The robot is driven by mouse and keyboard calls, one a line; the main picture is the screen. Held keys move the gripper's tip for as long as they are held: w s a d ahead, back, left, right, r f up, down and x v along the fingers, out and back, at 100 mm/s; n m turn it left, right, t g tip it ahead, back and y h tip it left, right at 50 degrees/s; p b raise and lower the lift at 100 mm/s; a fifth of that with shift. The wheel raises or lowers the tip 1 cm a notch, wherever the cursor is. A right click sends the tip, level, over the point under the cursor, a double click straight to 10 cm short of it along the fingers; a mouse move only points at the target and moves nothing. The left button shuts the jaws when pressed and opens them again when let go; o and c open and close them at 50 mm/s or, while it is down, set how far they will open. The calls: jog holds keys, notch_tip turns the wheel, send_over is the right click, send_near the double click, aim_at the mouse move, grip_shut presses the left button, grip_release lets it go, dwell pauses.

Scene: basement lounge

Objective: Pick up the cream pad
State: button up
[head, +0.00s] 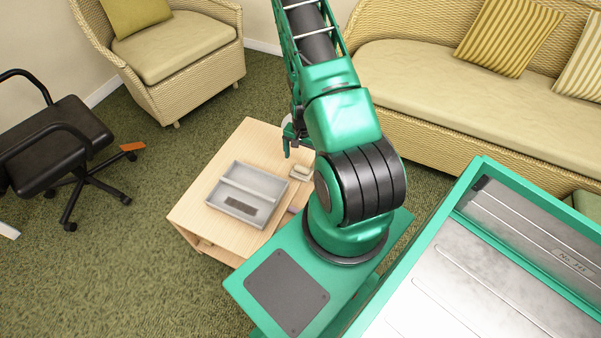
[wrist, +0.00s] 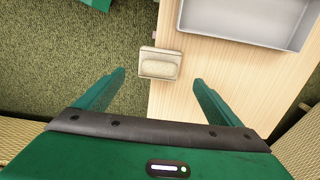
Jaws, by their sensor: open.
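The cream pad (head: 301,169) is a small rounded block on the wooden table, beside the grey tray. In the wrist view the pad (wrist: 159,68) sits on a small beige holder (wrist: 160,51) at the table's edge. My gripper (head: 293,143) is above the table in the head view, close to the pad. In the wrist view my gripper (wrist: 159,78) is open and empty, its two fingers spread with the pad ahead and between their lines. The fingers do not appear to touch it.
The grey two-part tray (head: 266,184) takes up much of the wooden table (head: 203,189); a dark flat piece (head: 241,206) lies in its front part. A wicker armchair (head: 180,48), a sofa (head: 440,88) and a black office chair (head: 62,128) stand around on green carpet.

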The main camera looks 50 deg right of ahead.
aim_at(302, 167)
jog(key=shift+s+a+f, duration=0.1)
jog(key=shift+f, duration=1.7)
jog(key=shift+s+a+f, duration=0.1)
jog(key=shift+f, duration=1.65)
jog(key=c, duration=1.1)
